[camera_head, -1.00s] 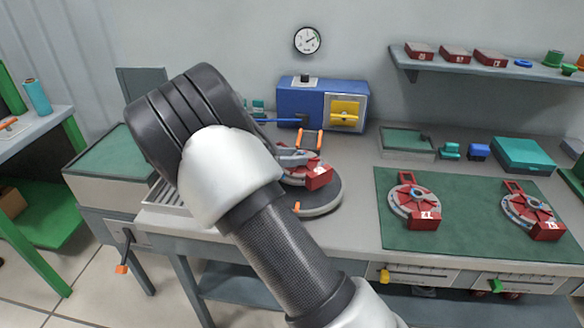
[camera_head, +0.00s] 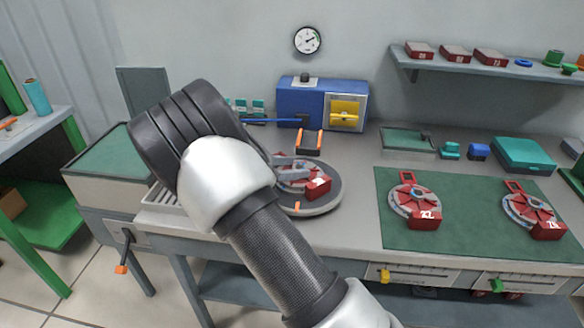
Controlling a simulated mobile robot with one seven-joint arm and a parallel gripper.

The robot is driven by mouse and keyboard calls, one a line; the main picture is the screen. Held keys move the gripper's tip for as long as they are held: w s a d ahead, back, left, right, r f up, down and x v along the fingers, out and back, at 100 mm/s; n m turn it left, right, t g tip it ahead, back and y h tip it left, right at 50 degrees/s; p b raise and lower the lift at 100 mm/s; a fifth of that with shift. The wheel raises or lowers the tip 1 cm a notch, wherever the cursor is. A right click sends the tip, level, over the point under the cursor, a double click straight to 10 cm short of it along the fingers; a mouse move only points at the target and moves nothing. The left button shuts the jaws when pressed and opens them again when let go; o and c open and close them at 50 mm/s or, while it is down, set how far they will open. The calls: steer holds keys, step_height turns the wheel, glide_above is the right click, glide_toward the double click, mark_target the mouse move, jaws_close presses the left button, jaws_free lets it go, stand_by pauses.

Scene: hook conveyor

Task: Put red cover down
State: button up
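The red cover (camera_head: 318,187) is at the round grey turntable (camera_head: 325,203) on the bench, left of the green mat. Its front block faces the bench edge. My gripper (camera_head: 292,168) is over the back left of the cover, with grey finger parts close to or touching it. My black and white wrist hides much of the gripper and the turntable's left side. I cannot tell whether the fingers grip the cover, or whether it rests fully on what lies beneath.
An orange-handled clamp (camera_head: 309,141) stands behind the turntable, near a blue machine (camera_head: 300,103). Two similar red-covered assemblies (camera_head: 413,205) (camera_head: 533,215) lie on the green mat (camera_head: 460,238). A shelf (camera_head: 480,66) holds red boxes. Bare bench lies between turntable and mat.

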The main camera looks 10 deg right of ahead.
steer(key=shift+a+r+p, duration=0.2)
steer(key=shift+r+p, duration=0.05)
steer(key=shift+p, duration=0.1)
steer(key=v, duration=1.1)
steer(key=s+d+r+n+g+y, duration=0.4)
steer(key=s+d+r+y, duration=0.35)
steer(key=s+d, duration=0.55)
steer(key=s+r+n+t+y, duration=0.1)
steer(key=s+n, duration=0.3)
steer(key=s, duration=0.4)
steer(key=s+a+r+n+t+y, duration=0.1)
steer(key=s+r+n+t+y, duration=0.1)
steer(key=s, duration=0.7)
step_height(320, 180, up, 3)
steer(key=n+y, duration=0.1)
steer(key=n, duration=0.1)
steer(key=shift+s+a+f+n+y, duration=0.2)
steer(key=shift+a+n+y, duration=0.1)
steer(key=shift+y, duration=0.05)
